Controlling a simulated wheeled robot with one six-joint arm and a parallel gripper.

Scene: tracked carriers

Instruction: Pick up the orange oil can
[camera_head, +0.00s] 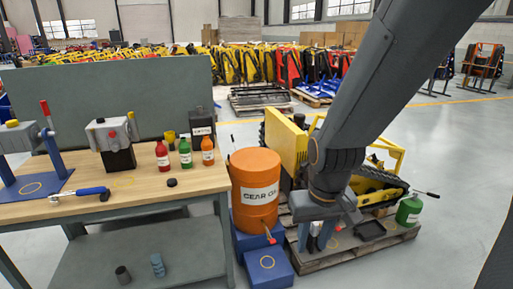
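A small orange can (208,150) with a white label stands upright on the wooden workbench (125,187), near its right end. A green can (185,153) and a red can (162,156) stand in a row to its left. A large orange drum (256,174) marked GEAR OIL stands on a blue base right of the bench. My gripper (317,240) hangs downward right of the drum, over the pallet and well apart from the small orange can. My own arm hides part of the machinery. The finger gap is too small to read.
A black container (202,125) stands behind the cans. A black puck (172,183) and a blue-handled tool (80,195) lie on the bench. A blue box (268,268) sits before the drum.

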